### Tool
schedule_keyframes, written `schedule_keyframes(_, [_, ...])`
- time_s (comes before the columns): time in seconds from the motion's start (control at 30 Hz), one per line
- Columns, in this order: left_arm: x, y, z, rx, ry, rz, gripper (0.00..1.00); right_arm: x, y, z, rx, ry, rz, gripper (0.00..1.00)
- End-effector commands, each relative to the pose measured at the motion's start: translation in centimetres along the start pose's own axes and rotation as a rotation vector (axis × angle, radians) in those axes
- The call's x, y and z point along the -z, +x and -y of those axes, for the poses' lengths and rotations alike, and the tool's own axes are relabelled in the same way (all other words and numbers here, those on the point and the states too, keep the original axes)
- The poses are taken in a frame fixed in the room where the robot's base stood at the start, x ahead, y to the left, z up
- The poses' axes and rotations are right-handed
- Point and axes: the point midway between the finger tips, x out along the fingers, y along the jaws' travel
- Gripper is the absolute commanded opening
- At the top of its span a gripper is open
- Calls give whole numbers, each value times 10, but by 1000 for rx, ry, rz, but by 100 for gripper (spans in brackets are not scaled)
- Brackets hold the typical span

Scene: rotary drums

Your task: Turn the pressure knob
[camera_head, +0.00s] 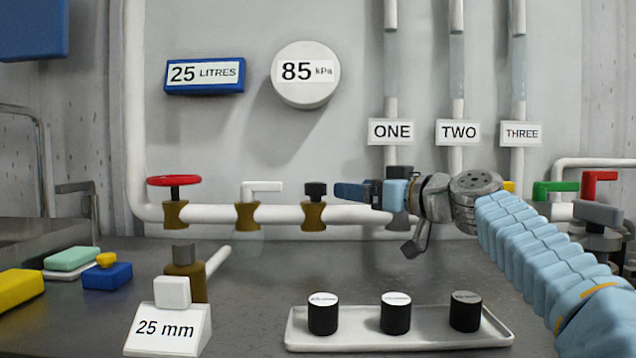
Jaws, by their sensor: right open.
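Three black round knobs with pale tops stand in a row on a tray (405,343): a left knob (323,316), a middle knob (396,316) and a right knob (466,313). Their top labels are too small to read, so I cannot tell which is the pressure knob. A round gauge (304,75) on the wall reads 85 kPa. My right gripper (350,192) is open, above and behind the tray, pointing left. Its fingertips are close to a black-topped brass valve (314,205) on the white pipe; contact cannot be told. My left gripper is out of view.
A red wheel valve (174,183) and a white-handled valve (247,213) sit on the pipe. A 25 mm sign block (165,330) stands front left, before a brass fitting (185,272). Sponges (72,258) lie at left. Green (555,187) and red (599,177) handles are at right.

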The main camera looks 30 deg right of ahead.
Motion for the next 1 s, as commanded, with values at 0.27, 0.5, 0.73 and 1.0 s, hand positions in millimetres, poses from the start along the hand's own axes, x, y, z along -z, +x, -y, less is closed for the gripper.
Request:
schedule_keyframes(0.27, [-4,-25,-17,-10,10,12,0,4,63,-1,2,4,3,74])
schedule_keyframes(0.5, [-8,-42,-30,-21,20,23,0,4,107,0,2,2,1,74])
schedule_keyframes(0.73, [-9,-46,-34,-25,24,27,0,0,123,0,0,1,1,74])
schedule_keyframes(1.0, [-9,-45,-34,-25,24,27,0,0,123,0,-1,1,0,70])
